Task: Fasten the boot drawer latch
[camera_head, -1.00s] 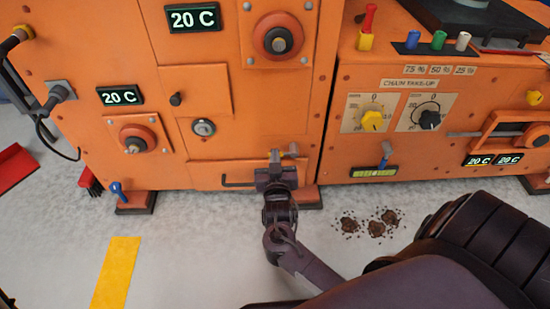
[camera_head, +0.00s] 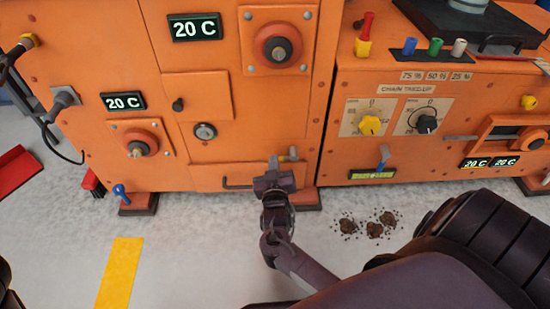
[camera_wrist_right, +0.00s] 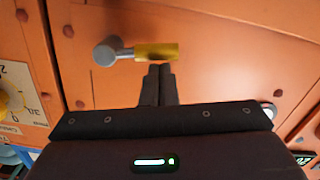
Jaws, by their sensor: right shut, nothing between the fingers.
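The boot drawer (camera_head: 207,173) is a low orange panel with a dark bar handle (camera_head: 238,184), flush in the machine front. Its latch (camera_head: 289,155) is by the upper right corner. In the right wrist view the latch is a grey round pivot with a yellow lever (camera_wrist_right: 157,51) lying level, pointing over the drawer panel. My right gripper (camera_head: 273,162) is shut and empty in front of the latch. In the wrist view its fingertips (camera_wrist_right: 159,68) are just below the yellow lever; I cannot tell whether they touch. My left gripper is out of view.
Chain take-up dials (camera_head: 370,123) are to the right. Brown debris (camera_head: 374,228) lies on the floor. A yellow floor strip (camera_head: 120,273) is at lower left, with bare floor around it.

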